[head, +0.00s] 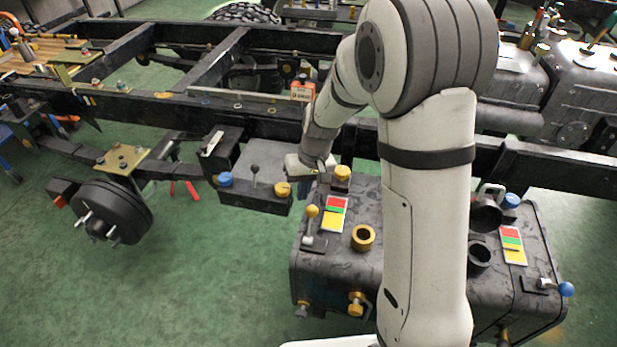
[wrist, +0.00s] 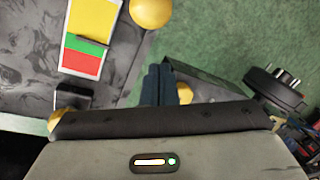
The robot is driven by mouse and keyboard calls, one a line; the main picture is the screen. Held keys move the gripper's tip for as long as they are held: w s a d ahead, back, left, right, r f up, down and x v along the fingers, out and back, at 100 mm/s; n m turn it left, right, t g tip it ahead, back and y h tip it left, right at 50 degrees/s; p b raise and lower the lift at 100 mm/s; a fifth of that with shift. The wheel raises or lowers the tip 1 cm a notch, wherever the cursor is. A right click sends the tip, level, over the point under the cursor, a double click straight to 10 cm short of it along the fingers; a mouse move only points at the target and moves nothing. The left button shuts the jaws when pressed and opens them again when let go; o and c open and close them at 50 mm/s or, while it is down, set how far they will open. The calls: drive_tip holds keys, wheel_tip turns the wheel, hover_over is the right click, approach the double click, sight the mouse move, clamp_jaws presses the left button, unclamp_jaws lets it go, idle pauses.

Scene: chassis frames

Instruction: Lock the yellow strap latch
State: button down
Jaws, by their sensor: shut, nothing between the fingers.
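The lever with a yellow ball knob (head: 312,211), which looks like the yellow strap latch, stands at the left end of the dark tank, its stem running up from a small light base. The knob shows at the top edge of the wrist view (wrist: 150,12); the stem cannot be made out there. Beside it is a red, green and yellow label (head: 335,212), also in the wrist view (wrist: 85,35). My gripper (wrist: 160,82) is shut and empty, its dark fingers apart from the knob. In the head view it is behind the lever, its fingertips hard to see.
A yellow cap (head: 342,173) and a brass ring (head: 363,237) rise from the tank (head: 345,262). A grey box (head: 262,165) with blue and yellow caps sits to the left. A blue-knobbed lever (head: 566,289) is at the right end. A chassis rail (head: 240,115) runs behind. Green floor is clear at lower left.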

sight(311, 220)
drive_tip(key=shift+s+d+r, duration=0.2)
drive_tip(key=shift+s+r, duration=0.05)
drive_tip(key=shift+s, duration=0.35)
drive_tip(key=shift+s+d+r, duration=0.2)
drive_tip(key=shift+s+r, duration=0.05)
drive_tip(key=shift+s, duration=0.35)
drive_tip(key=shift+s+d+r, duration=0.2)
drive_tip(key=shift+s+r, duration=0.05)
drive_tip(key=shift+s, duration=0.35)
drive_tip(key=shift+a, duration=0.1)
drive_tip(key=shift+s+r+t, duration=0.2)
drive_tip(key=shift+s+t, duration=0.05)
drive_tip(key=shift+t, duration=0.15)
